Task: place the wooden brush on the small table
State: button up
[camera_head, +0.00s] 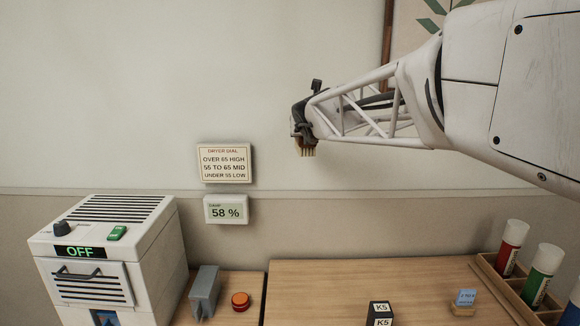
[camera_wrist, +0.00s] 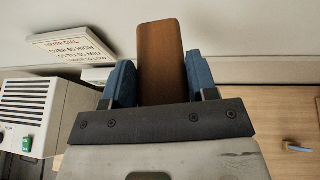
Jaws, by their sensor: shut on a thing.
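My gripper (camera_head: 303,125) is raised in front of the wall, high above the wooden tops. In the wrist view its two blue fingers (camera_wrist: 161,78) are shut on the wooden brush (camera_wrist: 161,48), whose brown wooden body stands up between them. In the head view only the brush's pale bristles (camera_head: 307,150) show, pointing down under the gripper. Two wooden tops show below: a narrow one (camera_head: 222,313) at the left and a wider one (camera_head: 330,285) at the right. I cannot tell which is the small table.
A white dryer (camera_head: 150,260) reading OFF stands at the left. A grey holder (camera_head: 205,290) and an orange button (camera_head: 240,300) are on the narrow top. The wall display (camera_head: 226,209) reads 58 %.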

jog(key=s+a+f+n+g+y, duration=0.1)
jog(key=s+a+f+n+y, duration=0.2)
jog(key=s+a, duration=0.85)
jog(key=s+a+f+n+g+y, duration=0.2)
jog(key=s+a+f, duration=0.15)
jog(key=a, duration=1.65)
jog(key=s+a+f+n+g+y, duration=0.1)
jog(key=s+a+f+n+y, duration=0.3)
jog(key=a, duration=1.1)
jog(key=s+a+f+n+g, duration=0.1)
jog(key=s+a+f, duration=0.2)
jog(key=s+a, duration=0.3)
jog(key=s+a+f+g+y, duration=0.1)
jog(key=s+a+f, duration=0.1)
jog(key=s+a, duration=0.45)
jog(key=s+a+f+n+g, duration=0.1)
jog(key=s+a+f, duration=0.25)
jog(key=s, duration=0.55)
jog(key=s+a+f+n+g, duration=0.1)
jog(key=s+a+f, duration=0.1)
jog(key=s, duration=0.6)
jog(key=s+a+f+n+g+y, duration=0.1)
jog(key=s+a+f, duration=0.2)
jog(key=s, duration=0.5)
jog(key=s+a+f+n+g, duration=0.1)
jog(key=s+a, duration=0.3)
jog(key=s, duration=0.4)
jog(key=shift+a+f+n+g+y, duration=0.3)
jog(key=shift+a+f+g, duration=0.15)
jog(key=shift+f, duration=0.25)
